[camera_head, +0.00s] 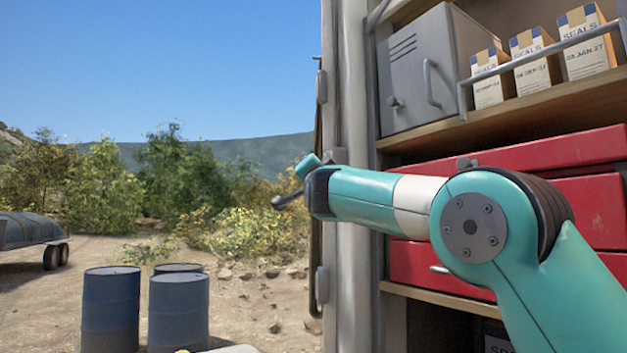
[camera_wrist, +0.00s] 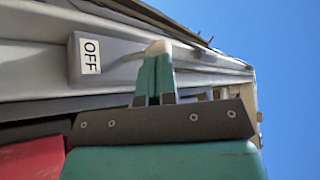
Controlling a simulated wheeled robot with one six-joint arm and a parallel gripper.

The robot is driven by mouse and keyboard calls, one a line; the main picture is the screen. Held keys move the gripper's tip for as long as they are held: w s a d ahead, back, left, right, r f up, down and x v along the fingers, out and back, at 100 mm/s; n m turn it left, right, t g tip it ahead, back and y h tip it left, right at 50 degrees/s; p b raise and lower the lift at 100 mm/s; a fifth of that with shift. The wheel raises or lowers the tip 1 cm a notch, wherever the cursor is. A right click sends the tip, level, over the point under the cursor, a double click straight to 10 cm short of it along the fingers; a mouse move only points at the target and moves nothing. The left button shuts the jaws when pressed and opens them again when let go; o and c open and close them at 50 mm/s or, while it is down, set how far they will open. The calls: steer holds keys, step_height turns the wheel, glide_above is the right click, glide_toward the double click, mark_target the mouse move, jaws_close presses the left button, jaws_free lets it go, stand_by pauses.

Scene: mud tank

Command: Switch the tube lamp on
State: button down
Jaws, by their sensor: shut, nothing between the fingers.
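A grey switch box (camera_wrist: 85,62) with a white OFF label shows at the upper left of the wrist view. A short lever (camera_wrist: 133,54) sticks out from its right side toward a pale end. My gripper (camera_wrist: 160,62) is shut and empty, with its teal fingers together at that pale end. I cannot tell whether the fingers touch it. In the head view my arm reaches left across the cabinet to the upright door frame. The switch box does not show there, and I cannot make out the tube lamp in either view.
A grey metal upright (camera_head: 352,230) stands close by my arm's end. Red drawers (camera_head: 560,150) and a grey metal case (camera_head: 420,75) on a shelf are at the right. Blue barrels (camera_head: 178,310) stand on open ground at the lower left.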

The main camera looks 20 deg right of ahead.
steer(key=b+v, duration=0.8)
steer(key=v, duration=0.4)
steer(key=shift+s+a, duration=0.2)
steer(key=shift+s, duration=0.2)
steer(key=s+a+f+n+g+y, duration=0.2)
steer(key=s+f+n+g+y, duration=0.15)
steer(key=f, duration=0.45)
steer(key=s+a+f+n+g+y+p, duration=0.1)
steer(key=s+a+f+n+g+y, duration=0.2)
steer(key=f, duration=0.6)
steer(key=s+a+f+n+g+y, duration=0.1)
steer(key=s+f+n+g, duration=0.1)
steer(key=f+n+g, duration=0.45)
steer(key=s+f+n+g, duration=0.2)
steer(key=s+f+g, duration=0.3)
steer(key=s+f, duration=0.4)
steer(key=s+f+n+g+p, duration=0.1)
steer(key=s+f+n+g, duration=0.2)
steer(key=s+f, duration=0.7)
steer(key=s+a+g, duration=0.1)
steer(key=s+g, duration=0.1)
steer(key=s, duration=0.6)
steer(key=shift+y, duration=0.35)
steer(key=shift+s, duration=0.1)
